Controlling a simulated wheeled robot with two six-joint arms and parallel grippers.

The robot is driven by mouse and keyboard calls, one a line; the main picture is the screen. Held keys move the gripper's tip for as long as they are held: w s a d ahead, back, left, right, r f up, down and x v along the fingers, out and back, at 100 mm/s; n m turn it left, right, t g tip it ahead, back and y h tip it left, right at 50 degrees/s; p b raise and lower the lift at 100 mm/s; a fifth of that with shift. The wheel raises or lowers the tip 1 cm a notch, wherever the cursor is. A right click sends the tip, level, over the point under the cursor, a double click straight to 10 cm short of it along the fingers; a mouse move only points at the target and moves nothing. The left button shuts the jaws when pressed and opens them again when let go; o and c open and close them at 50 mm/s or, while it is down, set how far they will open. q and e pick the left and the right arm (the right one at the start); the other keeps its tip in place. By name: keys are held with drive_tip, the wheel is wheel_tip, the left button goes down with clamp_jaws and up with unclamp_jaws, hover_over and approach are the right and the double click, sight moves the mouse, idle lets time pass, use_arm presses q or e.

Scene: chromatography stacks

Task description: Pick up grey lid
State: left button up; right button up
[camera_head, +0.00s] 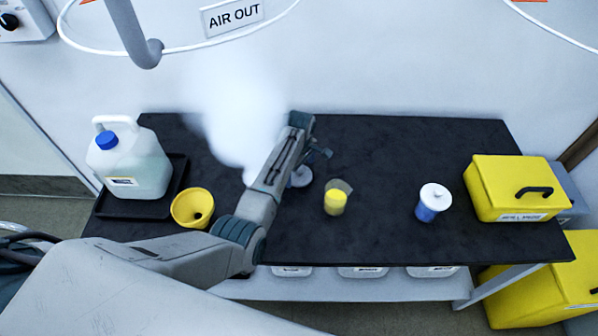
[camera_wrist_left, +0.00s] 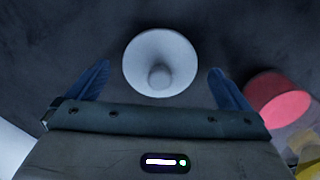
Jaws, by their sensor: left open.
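The grey lid (camera_wrist_left: 160,62) is a round, pale disc with a central knob, lying on the dark table top. In the head view the lid (camera_head: 301,177) shows beside my left gripper, partly hidden by it. My left gripper (camera_head: 318,154) is open and empty. In the left wrist view its two blue fingers (camera_wrist_left: 160,72) stand one on each side of the lid, with visible gaps; I cannot tell the height between them. My right gripper is not in view.
A red round object (camera_wrist_left: 282,98) lies close to the right finger. A yellow jar (camera_head: 335,203), a blue jar with white lid (camera_head: 429,207) and a yellow case (camera_head: 515,188) stand to the right.

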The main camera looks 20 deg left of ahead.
sight(300, 170)
use_arm(q)
drive_tip(key=shift+f, duration=0.4)
drive_tip(key=shift+c, duration=0.4)
drive_tip(key=c, duration=0.9)
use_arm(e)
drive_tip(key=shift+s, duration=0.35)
use_arm(q)
drive_tip(key=shift+o, duration=0.2)
drive_tip(key=shift+r, duration=0.25)
wheel_tip(300, 170, up, 7)
drive_tip(key=shift+r+b, duration=0.2)
drive_tip(key=shift+b, duration=0.7)
drive_tip(key=s+a+r+p, duration=0.4)
drive_tip(key=s+p, duration=0.2)
drive_tip(key=s, duration=0.1)
drive_tip(key=s+a+r+p, duration=0.3)
drive_tip(key=s+r+p, duration=0.2)
drive_tip(key=s+p, duration=0.1)
drive_tip(key=shift+s+a+f, duration=0.15)
drive_tip(key=shift+f, duration=1.25)
drive_tip(key=shift+s+a+f, duration=0.1)
drive_tip(key=shift+s+f, duration=0.05)
drive_tip(key=shift+f, duration=1.2)
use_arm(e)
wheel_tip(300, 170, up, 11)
